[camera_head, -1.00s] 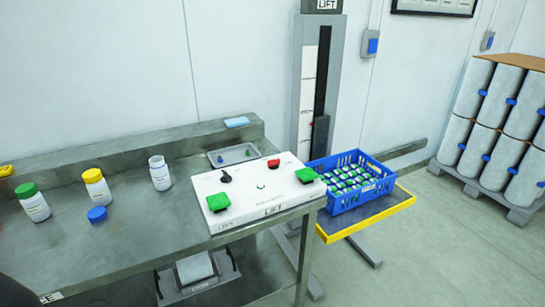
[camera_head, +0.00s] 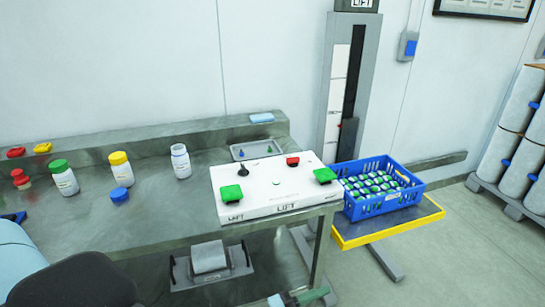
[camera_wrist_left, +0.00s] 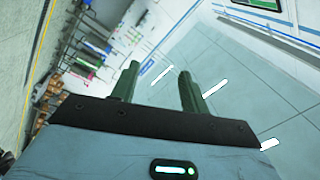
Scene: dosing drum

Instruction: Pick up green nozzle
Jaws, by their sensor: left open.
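A small metal tray (camera_head: 271,147) stands at the back of the bench, behind the white lift panel. A small blue piece (camera_head: 241,153) shows in it. I cannot clearly make out the green nozzle in the tray now; the panel's black knob stands close in front. My left gripper (camera_wrist_left: 157,80) is open in the left wrist view, with nothing between its two dark green fingers. In the head view, a grey-and-green gripper part shows at the bottom edge, below the bench front and far from the tray.
The white lift panel (camera_head: 265,197) has green and red buttons. White bottles with green (camera_head: 64,179) and yellow (camera_head: 121,170) caps, an open bottle (camera_head: 181,162) and a loose blue cap (camera_head: 119,195) stand left. A blue crate (camera_head: 385,203) of green-topped items sits on the yellow-edged lift platform (camera_head: 390,232).

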